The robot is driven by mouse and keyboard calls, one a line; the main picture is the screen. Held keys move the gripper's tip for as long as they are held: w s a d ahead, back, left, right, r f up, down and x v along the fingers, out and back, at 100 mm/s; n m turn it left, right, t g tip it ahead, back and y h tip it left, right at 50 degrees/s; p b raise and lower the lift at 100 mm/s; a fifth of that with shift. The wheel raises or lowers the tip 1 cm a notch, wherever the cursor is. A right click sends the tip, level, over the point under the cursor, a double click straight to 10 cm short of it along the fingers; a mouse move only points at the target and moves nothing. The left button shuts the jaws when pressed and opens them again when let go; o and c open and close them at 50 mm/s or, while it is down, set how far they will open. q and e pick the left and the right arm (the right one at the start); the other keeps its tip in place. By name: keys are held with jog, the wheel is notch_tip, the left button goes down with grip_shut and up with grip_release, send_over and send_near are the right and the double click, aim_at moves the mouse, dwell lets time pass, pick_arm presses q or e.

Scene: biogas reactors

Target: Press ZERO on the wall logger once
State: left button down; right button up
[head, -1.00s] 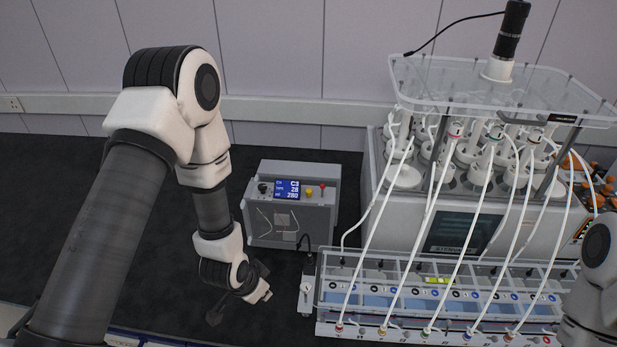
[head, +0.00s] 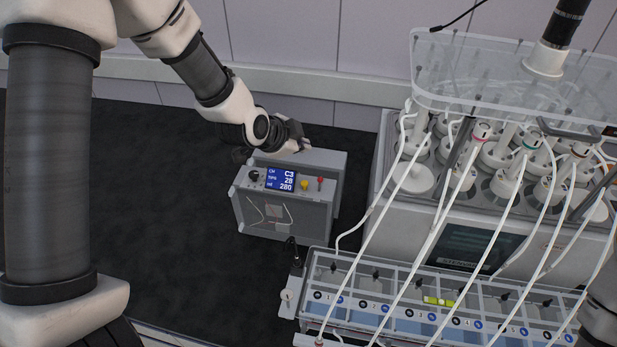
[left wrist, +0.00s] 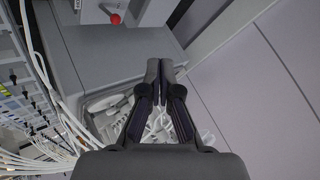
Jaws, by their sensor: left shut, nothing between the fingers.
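The wall logger (head: 285,215) is a grey box on the dark bench with a blue display (head: 281,180) reading C3, 28 and 280. No ZERO label is readable. My left gripper (head: 304,146) is shut and empty over the logger's rear top, apart from the buttons. In the left wrist view its closed fingers (left wrist: 161,72) point past the grey casing (left wrist: 100,50), with the red button (left wrist: 115,18) at the top. My right gripper is out of view.
The reactor unit (head: 385,225) with white tubes stands right of the logger. A clear-lidded compartment tray (head: 312,275) is in front of it. The wall rail (head: 370,88) runs behind. The dark bench left of the logger is clear.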

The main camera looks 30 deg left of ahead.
pick_arm(q)
jog(key=s, duration=0.3)
jog(key=b, duration=0.4)
send_over(304, 184)
jog(key=w, duration=0.1)
notch_tip(304, 184, down, 5)
jog(key=shift+f, duration=0.1)
jog(key=shift+w+f+b, duration=0.1)
jog(key=shift+f+b, duration=0.3)
jog(key=shift+f, duration=0.25)
jog(key=shift+s+a+f+b, duration=0.1)
jog(key=shift+s+f+b, duration=0.45)
jog(key=shift+s+b, duration=0.3)
jog(key=shift+s+f, duration=0.2)
jog(key=shift+f, duration=0.1)
jog(key=shift+w+f+b, duration=0.15)
jog(key=shift+f+b, duration=0.1)
jog(key=shift+b, duration=0.05)
jog(key=shift+w+f, duration=0.25)
jog(key=shift+w, duration=0.25)
jog(key=shift+s+r, duration=0.25)
jog(key=shift+s, duration=0.15)
jog(key=shift+w+f, duration=0.15)
jog(key=shift+w, duration=0.1)
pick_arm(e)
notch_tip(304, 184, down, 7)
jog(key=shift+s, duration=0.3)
